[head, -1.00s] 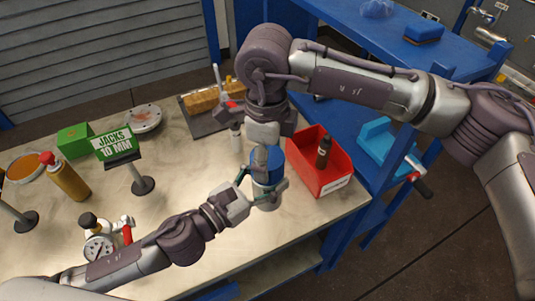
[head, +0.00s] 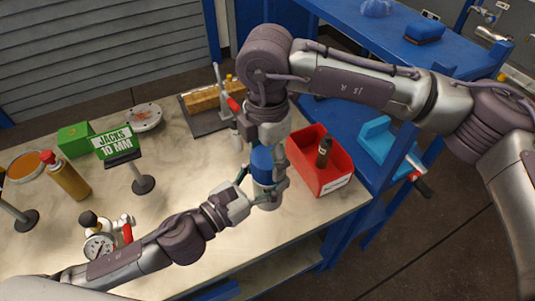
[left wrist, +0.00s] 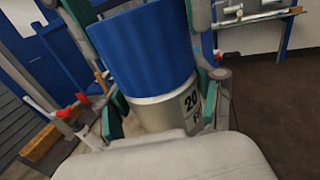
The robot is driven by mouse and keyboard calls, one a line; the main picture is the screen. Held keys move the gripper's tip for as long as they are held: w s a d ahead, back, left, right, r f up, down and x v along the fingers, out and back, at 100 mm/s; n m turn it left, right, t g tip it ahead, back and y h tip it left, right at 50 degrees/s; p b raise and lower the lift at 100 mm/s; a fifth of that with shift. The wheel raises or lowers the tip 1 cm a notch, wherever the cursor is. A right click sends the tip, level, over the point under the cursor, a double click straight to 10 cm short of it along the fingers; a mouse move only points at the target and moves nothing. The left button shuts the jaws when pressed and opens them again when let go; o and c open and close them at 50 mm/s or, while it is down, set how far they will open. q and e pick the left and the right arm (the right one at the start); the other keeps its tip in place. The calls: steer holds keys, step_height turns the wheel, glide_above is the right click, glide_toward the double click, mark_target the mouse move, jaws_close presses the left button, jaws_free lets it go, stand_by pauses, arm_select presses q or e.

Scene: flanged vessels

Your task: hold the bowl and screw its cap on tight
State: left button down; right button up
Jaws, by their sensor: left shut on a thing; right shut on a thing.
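The bowl is a silver-grey vessel (left wrist: 158,113) with a "20" label, standing at the table's front right; its lower part also shows in the head view (head: 268,203). The blue ribbed cap (head: 262,162) sits on top of it and fills the upper middle of the left wrist view (left wrist: 150,48). My left gripper (head: 262,192) is shut on the bowl from the side, its green-padded fingers at either side. My right gripper (head: 268,152) points down from above and is shut on the cap. The thread between cap and bowl is hidden.
A red bin (head: 318,180) with a dark bottle (head: 324,152) stands close right of the bowl. Behind are a small white bottle (head: 237,138) and a dark tray with a tan block (head: 203,100). A sign stand (head: 143,184) and a gauge (head: 99,246) stand left.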

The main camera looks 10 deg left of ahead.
steer(key=shift+w+m, duration=0.15)
steer(key=shift+m, duration=1.05)
steer(key=o, duration=1.1)
step_height(320, 180, up, 12)
